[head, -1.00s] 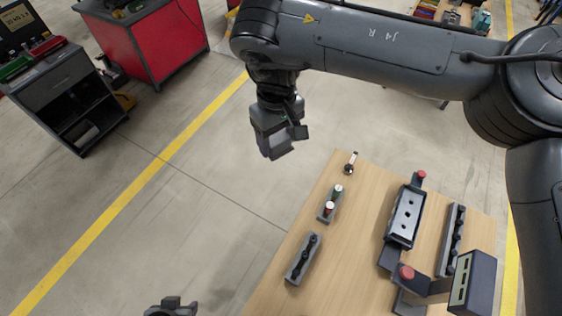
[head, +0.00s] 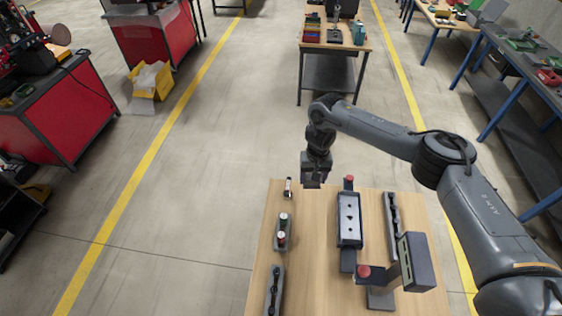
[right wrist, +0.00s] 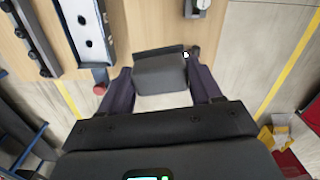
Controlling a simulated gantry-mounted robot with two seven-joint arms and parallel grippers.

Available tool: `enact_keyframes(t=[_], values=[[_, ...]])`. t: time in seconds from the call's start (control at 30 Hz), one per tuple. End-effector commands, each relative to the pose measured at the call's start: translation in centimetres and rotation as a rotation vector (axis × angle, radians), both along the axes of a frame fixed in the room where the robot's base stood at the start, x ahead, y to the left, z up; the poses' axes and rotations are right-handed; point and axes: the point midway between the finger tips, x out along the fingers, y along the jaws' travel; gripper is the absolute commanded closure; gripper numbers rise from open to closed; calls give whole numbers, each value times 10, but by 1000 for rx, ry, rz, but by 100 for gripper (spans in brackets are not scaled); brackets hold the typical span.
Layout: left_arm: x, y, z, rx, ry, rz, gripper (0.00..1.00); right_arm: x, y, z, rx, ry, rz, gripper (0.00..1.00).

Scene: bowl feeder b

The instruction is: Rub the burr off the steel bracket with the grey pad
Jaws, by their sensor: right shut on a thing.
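The steel bracket (head: 348,215) is a pale flat plate with dark holes, lying in a dark fixture on the wooden table. It also shows in the right wrist view (right wrist: 91,28), at the upper left. My right gripper (head: 312,180) is shut on the grey pad (right wrist: 160,74), a block between its two fingers. In the head view the gripper and pad are by the table's far edge, left of the bracket's far end and apart from it. I cannot make out the burr. My left gripper is not in view.
On the table (head: 315,285) are a small bottle (head: 288,187), a holder with bottles (head: 282,233), a dark rack (head: 274,291), another rack (head: 392,225) and a boxy unit (head: 416,262). Bare wood lies left of the bracket.

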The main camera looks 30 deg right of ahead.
Motion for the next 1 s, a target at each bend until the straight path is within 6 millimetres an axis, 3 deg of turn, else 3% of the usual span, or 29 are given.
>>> enact_keyframes(t=[0.03, 0.2, 0.4, 0.7, 1.0], values=[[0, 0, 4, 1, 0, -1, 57, -14, -14, -11, 2, 7, -29, 67], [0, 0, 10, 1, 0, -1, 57, -50, -52, -36, -10, 6, -98, 67], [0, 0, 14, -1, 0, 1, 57, -87, -84, -56, -26, -1, -146, 67], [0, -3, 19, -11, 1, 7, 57, -124, -102, -76, -37, -7, -166, 67], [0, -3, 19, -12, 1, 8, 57, -131, -102, -81, -36, -9, -168, 67]])
